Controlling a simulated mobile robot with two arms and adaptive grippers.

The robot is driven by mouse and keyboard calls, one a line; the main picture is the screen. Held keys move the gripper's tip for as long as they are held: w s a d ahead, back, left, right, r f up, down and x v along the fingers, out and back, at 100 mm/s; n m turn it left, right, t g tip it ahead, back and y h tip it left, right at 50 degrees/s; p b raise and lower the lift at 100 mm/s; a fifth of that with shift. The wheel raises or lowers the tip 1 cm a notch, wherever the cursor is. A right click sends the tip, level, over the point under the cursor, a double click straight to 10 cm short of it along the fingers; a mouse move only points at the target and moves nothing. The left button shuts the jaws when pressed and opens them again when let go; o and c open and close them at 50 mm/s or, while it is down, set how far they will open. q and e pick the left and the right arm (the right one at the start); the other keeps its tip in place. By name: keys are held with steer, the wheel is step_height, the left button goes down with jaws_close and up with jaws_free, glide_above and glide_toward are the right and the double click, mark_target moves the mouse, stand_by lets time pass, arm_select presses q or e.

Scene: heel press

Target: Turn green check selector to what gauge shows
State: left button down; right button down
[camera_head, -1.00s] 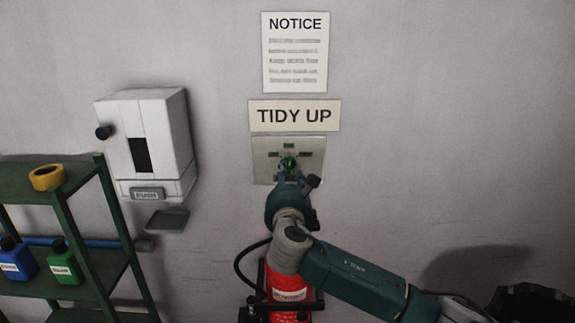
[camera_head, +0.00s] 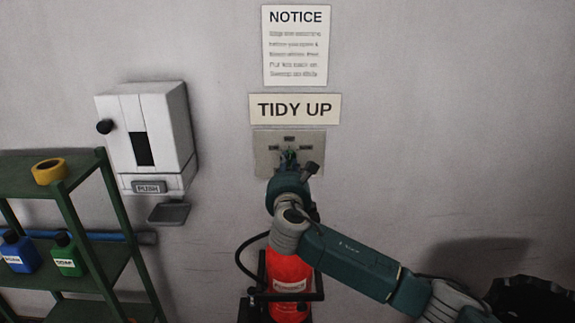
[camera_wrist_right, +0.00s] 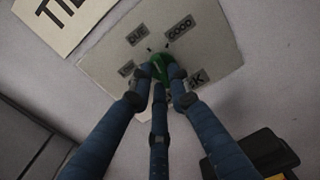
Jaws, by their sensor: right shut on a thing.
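The green selector (camera_wrist_right: 160,68) sits at the middle of a pale plate (camera_wrist_right: 110,63) on the wall. Labels surround it in the right wrist view; "DUE" and "GOOD" are readable, the others are partly covered by fingers. My right gripper (camera_wrist_right: 160,80) is shut on the green selector, its blue fingers around it. In the head view the right gripper (camera_head: 289,165) covers most of the knob and the lower part of the plate (camera_head: 263,150). Which label the selector points at is unclear. No gauge face is visible. My left gripper is out of view.
A red extinguisher (camera_head: 290,270) stands below the plate, its top hidden by my right arm. A "TIDY UP" sign (camera_head: 295,109) and a notice (camera_head: 295,45) hang above. A white dispenser (camera_head: 150,140) and green shelf (camera_head: 85,210) are left. The wall at right is bare.

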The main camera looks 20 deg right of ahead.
steer(key=shift+f+m, duration=0.1)
steer(key=shift+m, duration=0.2)
steer(key=shift+r+m+b, duration=0.2)
steer(key=shift+m+b, duration=1.6)
steer(key=shift+m, duration=2.1)
steer(key=c, duration=1.6)
jaws_free()
steer(key=shift+c, duration=0.2)
steer(key=v, duration=1.2)
